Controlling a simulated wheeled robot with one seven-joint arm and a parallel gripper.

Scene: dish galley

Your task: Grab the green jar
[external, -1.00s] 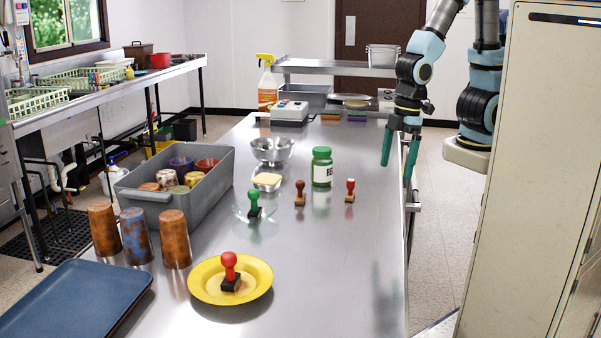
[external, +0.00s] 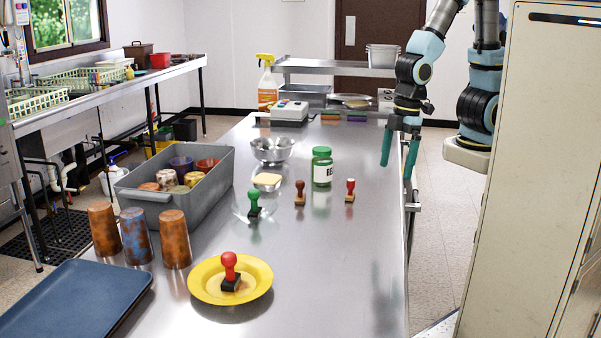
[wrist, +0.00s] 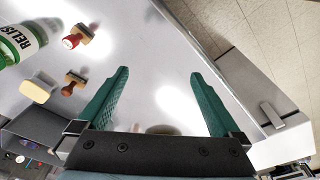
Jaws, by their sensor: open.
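The green jar (external: 322,168) has a white label and a green lid. It stands upright on the steel counter, right of the metal bowls. In the wrist view the jar (wrist: 18,42) is cut off at the upper left edge, with part of its label showing. My gripper (external: 398,163) hangs over the right edge of the counter, to the right of the jar and apart from it. In the wrist view its two green fingers (wrist: 158,75) are spread wide with nothing between them.
A red-handled stamp (external: 350,190) and a brown stamp (external: 300,193) stand just in front of the jar. A green stamp (external: 254,203) is further left. A grey bin (external: 200,200) with cups is at left. The counter (external: 330,260) is clear at front right.

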